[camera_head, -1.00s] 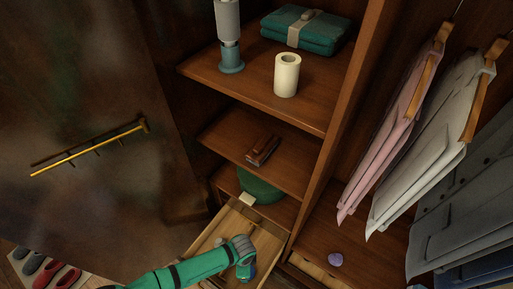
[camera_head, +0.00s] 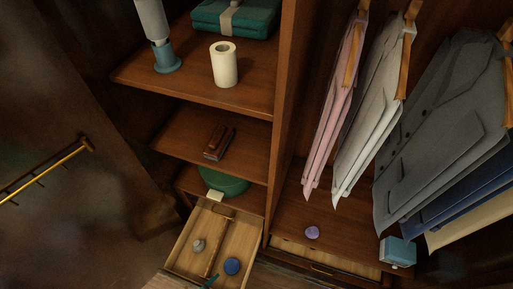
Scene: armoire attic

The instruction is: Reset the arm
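My gripper does not show in the head view. A small teal piece (camera_head: 210,281) shows at the bottom edge by the open drawer; I cannot tell what it is. The open wooden drawer (camera_head: 181,252) has a divider along its middle. A grey rounded item (camera_head: 198,244) lies left of the divider and a blue round item (camera_head: 232,266) lies right of it.
Above the drawer, shelves hold a dark green round item (camera_head: 224,182), a brown item (camera_head: 219,142), a white roll (camera_head: 223,65) and folded teal cloth (camera_head: 236,17). Clothes (camera_head: 440,125) hang at right above a purple item (camera_head: 312,232) and a blue box (camera_head: 397,251).

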